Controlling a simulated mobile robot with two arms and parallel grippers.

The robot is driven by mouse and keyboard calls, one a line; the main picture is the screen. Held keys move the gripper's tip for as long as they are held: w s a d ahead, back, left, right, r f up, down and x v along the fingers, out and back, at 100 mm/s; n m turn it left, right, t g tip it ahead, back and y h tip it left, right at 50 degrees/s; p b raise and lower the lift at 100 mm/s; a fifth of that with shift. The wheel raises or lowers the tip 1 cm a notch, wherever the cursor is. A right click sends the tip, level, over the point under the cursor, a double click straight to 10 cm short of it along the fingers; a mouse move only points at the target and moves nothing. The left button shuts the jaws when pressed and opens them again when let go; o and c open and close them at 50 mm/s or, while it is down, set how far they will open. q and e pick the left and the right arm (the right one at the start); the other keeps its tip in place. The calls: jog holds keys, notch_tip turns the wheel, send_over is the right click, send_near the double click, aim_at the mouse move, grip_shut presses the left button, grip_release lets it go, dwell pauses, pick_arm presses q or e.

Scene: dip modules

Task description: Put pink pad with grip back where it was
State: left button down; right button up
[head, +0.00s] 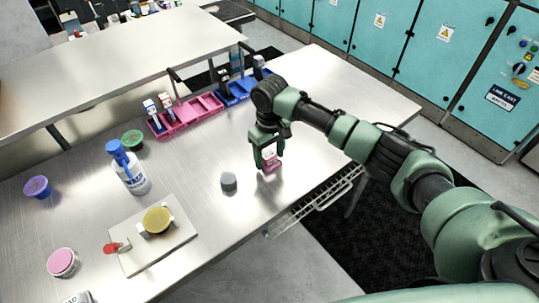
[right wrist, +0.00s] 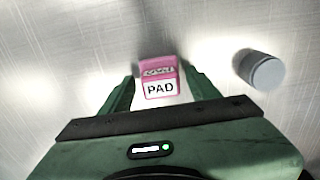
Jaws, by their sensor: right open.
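The pink pad with grip (head: 269,164) is a small pink block near the table's right front edge. In the right wrist view, the pink pad (right wrist: 159,78) shows a white label reading "PAD". My right gripper (head: 269,157) is open above the pad, its fingers on either side of it. In the right wrist view, the gripper (right wrist: 158,90) shows small gaps beside the pad. A pink tray (head: 188,116) stands farther back on the table, with two white-labelled items at its left end and open slots to the right. My left gripper is not in view.
A grey cylinder (head: 228,182) stands left of the pad. A blue tray (head: 240,89) adjoins the pink one. A bottle (head: 130,174), green bowl (head: 132,141), purple cup (head: 38,187) and white board (head: 180,235) with a yellow round thing are farther left.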

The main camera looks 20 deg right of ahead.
aim_at(270, 155)
notch_tip(270, 155, up, 12)
jog(key=b, duration=0.3)
jog(key=shift+r, duration=0.2)
jog(key=shift+f, duration=0.1)
